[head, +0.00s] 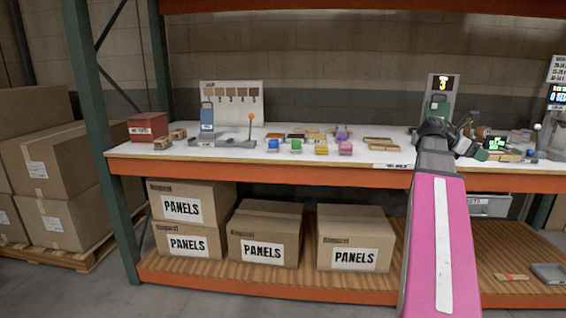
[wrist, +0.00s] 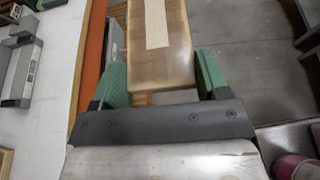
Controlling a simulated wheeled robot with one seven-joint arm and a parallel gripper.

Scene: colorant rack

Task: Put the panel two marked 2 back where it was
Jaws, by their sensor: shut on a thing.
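My gripper (wrist: 162,74) is shut on a wooden panel (wrist: 172,62), with one green finger on each side of it. The panel is brown with a pale strip along its face. No number can be read on it, so I cannot tell whether it is marked 2. In the wrist view it lies beyond the orange shelf edge, with grey floor below. In the head view my gripper (head: 482,153) is at the right part of the shelf, and the held panel cannot be clearly made out there.
A display stand reading 3 (head: 443,84) stands behind my arm. Coloured blocks (head: 321,149) and flat wooden pieces (head: 381,141) lie mid-shelf. A pegboard (head: 232,104) and a red box (head: 147,126) are at left. The white top's front strip is mostly clear.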

